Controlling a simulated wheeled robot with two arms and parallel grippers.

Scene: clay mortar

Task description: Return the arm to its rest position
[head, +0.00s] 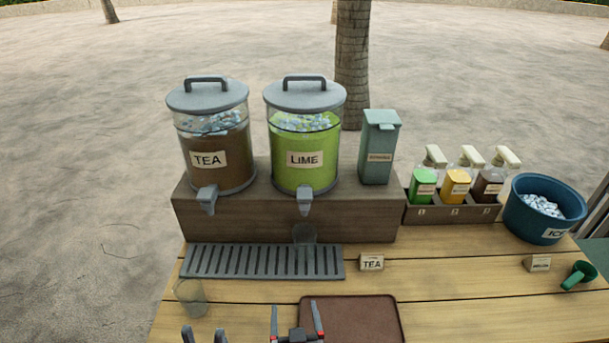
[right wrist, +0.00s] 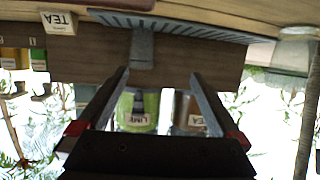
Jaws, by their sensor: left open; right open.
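My right gripper (head: 297,308) is at the bottom of the head view, its two red-marked fingers spread and empty, in front of the brown tray's left side. In the right wrist view, which is upside down, its fingers (right wrist: 157,82) are apart with nothing between them. My left gripper (head: 203,335) shows only its fingertips at the bottom edge, apart and empty. A clear glass (head: 304,238) stands on the slotted drip tray (head: 230,262) under the lime dispenser's spout, apart from both grippers. Most of both arms is out of view.
The tea dispenser (head: 208,135) and lime dispenser (head: 304,150) stand on a wooden riser. Another glass (head: 190,292) stands at left front. A brown tray (head: 375,320), bottle rack (head: 452,212), blue ice bucket (head: 520,215) and green scoop (head: 578,275) are rightward. Planks right of the brown tray are clear.

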